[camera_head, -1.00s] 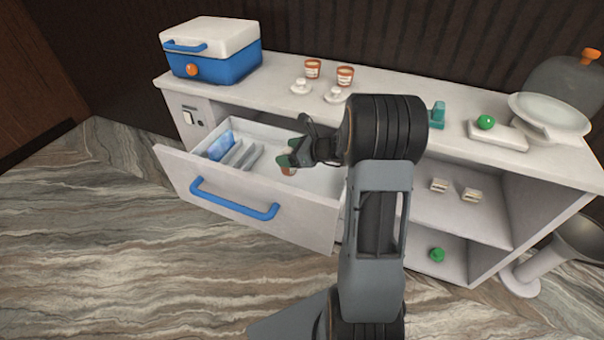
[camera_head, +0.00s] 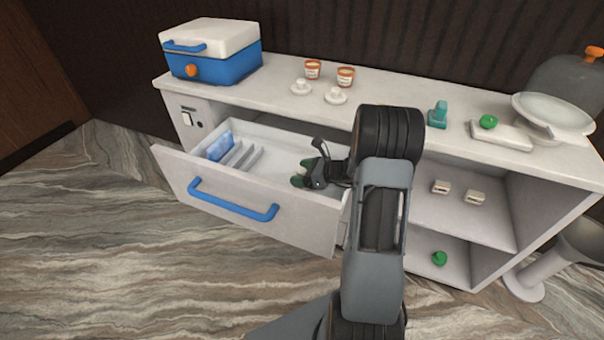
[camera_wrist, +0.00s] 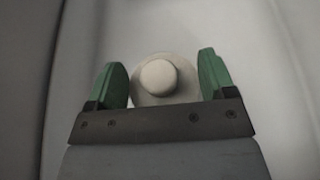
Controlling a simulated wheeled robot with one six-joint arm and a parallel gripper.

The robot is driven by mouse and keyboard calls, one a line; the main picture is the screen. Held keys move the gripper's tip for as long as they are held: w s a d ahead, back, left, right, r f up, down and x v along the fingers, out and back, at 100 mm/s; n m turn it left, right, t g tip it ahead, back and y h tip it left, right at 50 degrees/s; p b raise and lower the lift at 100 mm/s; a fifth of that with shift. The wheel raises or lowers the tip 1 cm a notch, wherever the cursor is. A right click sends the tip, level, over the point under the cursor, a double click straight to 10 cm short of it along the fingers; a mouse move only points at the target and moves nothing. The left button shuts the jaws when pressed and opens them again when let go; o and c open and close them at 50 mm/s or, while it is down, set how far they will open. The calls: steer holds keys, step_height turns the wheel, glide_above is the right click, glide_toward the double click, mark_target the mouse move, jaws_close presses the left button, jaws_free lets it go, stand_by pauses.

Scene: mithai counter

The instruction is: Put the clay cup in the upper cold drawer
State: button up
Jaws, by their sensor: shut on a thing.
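My gripper (camera_head: 300,176) is low inside the open upper drawer (camera_head: 232,212), in its right part. In the wrist view my gripper (camera_wrist: 164,82) has its two green fingers on either side of a round pale lid with a knob (camera_wrist: 158,78). The fingers are shut on the clay cup under this lid. The cup's body is hidden in both views, so I cannot tell whether its base touches the drawer floor. The drawer has a blue handle (camera_head: 232,205).
Grey dividers (camera_head: 238,155) and a blue pack (camera_head: 220,146) fill the drawer's left part. On the counter stand a blue cool box (camera_head: 215,65), two orange-and-white cups (camera_head: 345,77), (camera_head: 312,70) and two white lids (camera_head: 335,96), (camera_head: 301,88). Open shelves (camera_head: 470,225) lie to the right.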

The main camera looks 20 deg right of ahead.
steer(key=o, duration=0.8)
steer(key=shift+f, duration=0.15)
steer(key=o, duration=0.4)
steer(key=shift+s+d+r, duration=0.1)
steer(key=shift+d+r, duration=0.05)
steer(key=shift+r, duration=0.2)
steer(key=p+v, duration=0.2)
steer(key=v, duration=0.9)
steer(key=shift+s+d, duration=0.2)
steer(key=shift+s, duration=0.05)
steer(key=shift+s, duration=0.1)
